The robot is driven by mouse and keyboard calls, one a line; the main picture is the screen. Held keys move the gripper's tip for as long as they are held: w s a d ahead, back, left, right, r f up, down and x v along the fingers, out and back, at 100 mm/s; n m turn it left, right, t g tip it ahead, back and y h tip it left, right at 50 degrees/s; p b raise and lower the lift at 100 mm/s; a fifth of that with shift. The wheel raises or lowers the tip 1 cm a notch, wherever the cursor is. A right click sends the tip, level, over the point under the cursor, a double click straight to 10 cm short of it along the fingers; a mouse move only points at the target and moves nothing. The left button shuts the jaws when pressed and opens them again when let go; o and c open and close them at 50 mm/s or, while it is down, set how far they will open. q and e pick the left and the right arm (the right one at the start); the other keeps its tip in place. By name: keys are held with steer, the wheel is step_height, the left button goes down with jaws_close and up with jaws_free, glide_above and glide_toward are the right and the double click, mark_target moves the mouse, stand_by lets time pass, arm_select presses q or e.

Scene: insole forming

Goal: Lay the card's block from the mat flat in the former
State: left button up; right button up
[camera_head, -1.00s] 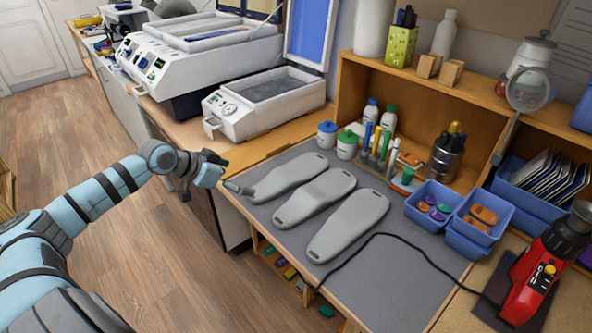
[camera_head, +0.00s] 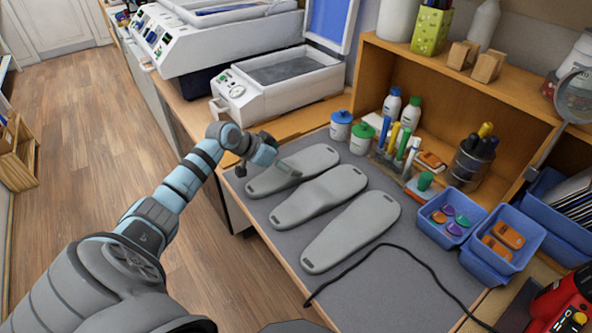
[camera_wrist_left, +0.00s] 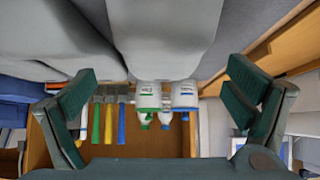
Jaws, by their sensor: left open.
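Three grey insole-shaped blocks lie side by side on the dark grey mat (camera_head: 370,290): a far left block (camera_head: 313,160), a middle block (camera_head: 320,194) and a near right block (camera_head: 352,230). The former (camera_head: 292,72), a white machine with a grey bed and raised lid, stands behind the mat. My right gripper is out of view. I cannot make out the card.
Blue and green lidded jars (camera_head: 341,126) stand behind the far left block. A pen holder (camera_head: 395,145) and blue bins (camera_head: 450,215) stand to the right. A black cable (camera_head: 380,240) crosses the mat's near part. A larger white machine (camera_head: 215,35) stands further back.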

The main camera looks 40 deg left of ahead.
mark_target(296, 166)
arm_select(q)
steer(key=x, duration=0.6)
steer(key=shift+s+a+f+b, duration=0.1)
steer(key=shift+a+b, duration=0.1)
steer(key=shift+b, duration=0.15)
steer(key=shift+s, duration=0.15)
steer(key=c, duration=0.3)
steer(key=shift+r, duration=0.2)
steer(key=c, duration=1.3)
